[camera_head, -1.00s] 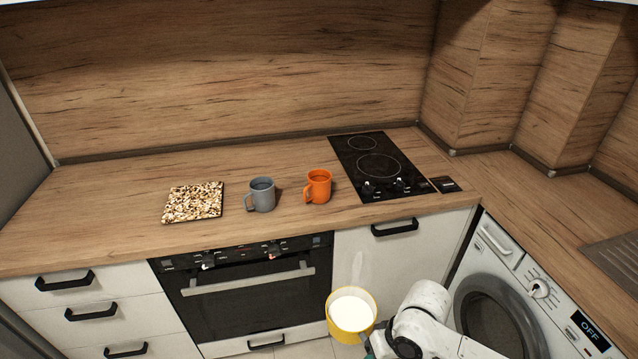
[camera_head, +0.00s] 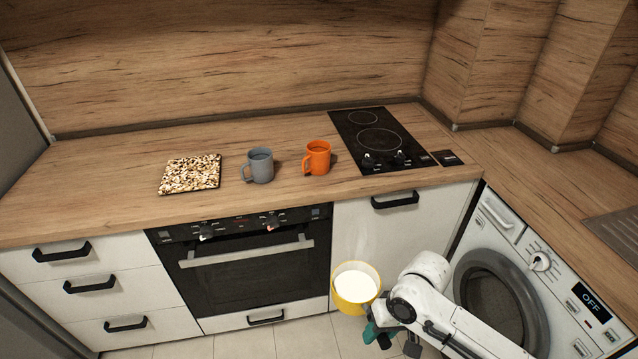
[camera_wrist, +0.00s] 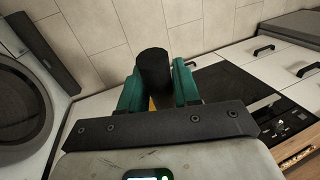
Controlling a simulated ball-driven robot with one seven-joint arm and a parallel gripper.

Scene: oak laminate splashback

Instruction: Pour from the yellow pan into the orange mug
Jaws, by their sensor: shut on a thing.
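The yellow pan (camera_head: 353,303) holds a white liquid and looks about level. It is in front of the cabinet, below the countertop. My gripper (camera_head: 374,334) is shut on the pan's handle, at the pan's lower right. In the wrist view my gripper (camera_wrist: 160,88) has its green fingers on both sides of the dark handle (camera_wrist: 153,70); most of the pan is hidden behind it. The orange mug (camera_head: 318,158) stands upright on the countertop, left of the hob, its handle towards the left. The pan is well below and in front of the mug, apart from it.
A grey mug (camera_head: 260,166) stands just left of the orange mug. A speckled square board (camera_head: 190,174) lies further left. The black hob (camera_head: 376,140) is to the right. Cabinet fronts with handles, an oven (camera_head: 245,268) and a washing machine (camera_head: 500,290) line the counter's front.

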